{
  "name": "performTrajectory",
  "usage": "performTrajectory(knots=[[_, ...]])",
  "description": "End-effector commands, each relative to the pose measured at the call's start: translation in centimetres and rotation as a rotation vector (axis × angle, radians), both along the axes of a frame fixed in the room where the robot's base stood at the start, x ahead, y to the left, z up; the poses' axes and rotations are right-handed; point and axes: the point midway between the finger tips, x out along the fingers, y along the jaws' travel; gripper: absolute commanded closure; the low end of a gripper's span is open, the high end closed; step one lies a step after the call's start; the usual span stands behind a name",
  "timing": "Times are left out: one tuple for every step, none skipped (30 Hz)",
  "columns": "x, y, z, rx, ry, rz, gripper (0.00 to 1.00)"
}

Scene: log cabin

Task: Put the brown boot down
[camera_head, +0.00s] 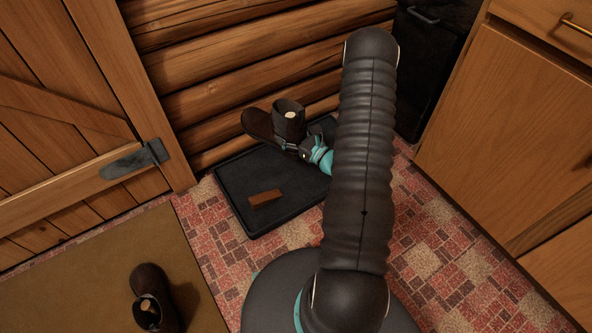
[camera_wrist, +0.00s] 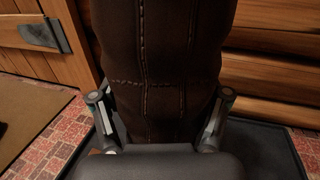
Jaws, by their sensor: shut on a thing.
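The brown boot (camera_head: 287,120) is held over the back part of the black tray (camera_head: 232,181), near the log wall. Its toe points left in the head view; I cannot tell whether its sole touches the tray. My gripper (camera_head: 300,148) is shut on the boot, with its turquoise wrist to the right of it. In the wrist view the boot's stitched dark shaft (camera_wrist: 160,70) fills the middle, with a finger on each side. My arm hides the right part of the tray.
A small brown block (camera_head: 265,198) lies in the tray. A second brown boot (camera_head: 154,298) stands on the tan mat (camera_head: 90,275). A plank door (camera_head: 70,120) is at left, wooden cabinets (camera_head: 510,130) at right, and a dark bin-like object (camera_head: 425,65) behind my arm.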

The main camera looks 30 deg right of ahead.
Motion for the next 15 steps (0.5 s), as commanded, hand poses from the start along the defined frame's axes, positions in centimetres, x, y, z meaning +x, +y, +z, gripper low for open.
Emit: performTrajectory(knots=[[-0.4, -2.4, -1.1, 0.001, -0.003, -0.027, 0.88], [-0.7, -3.5, -1.5, 0.000, -0.005, -0.038, 0.88], [-1.1, -5.1, -2.1, 0.000, -0.004, -0.054, 0.88], [-1.4, -6.3, -2.6, 0.000, -0.005, -0.066, 0.88], [-1.8, -7.4, -3.0, 0.000, -0.005, -0.077, 0.88], [-2.3, -8.9, -3.6, -0.001, -0.005, -0.093, 0.88], [-2.8, -10.1, -4.1, -0.001, -0.004, -0.104, 0.88], [-3.2, -11.2, -4.6, -0.001, -0.003, -0.115, 0.88], [-3.9, -12.7, -5.2, -0.002, -0.003, -0.132, 0.88], [-4.4, -13.8, -5.6, -0.003, -0.003, -0.143, 0.88], [-5.0, -14.9, -6.0, -0.004, -0.003, -0.154, 0.88], [-5.7, -16.3, -6.6, -0.005, -0.002, -0.169, 0.88], [-6.3, -17.2, -7.1, -0.005, -0.001, -0.179, 0.88], [-6.9, -18.3, -7.5, -0.006, 0.000, -0.191, 0.88], [-7.7, -19.4, -8.0, -0.007, 0.001, -0.203, 0.88]])
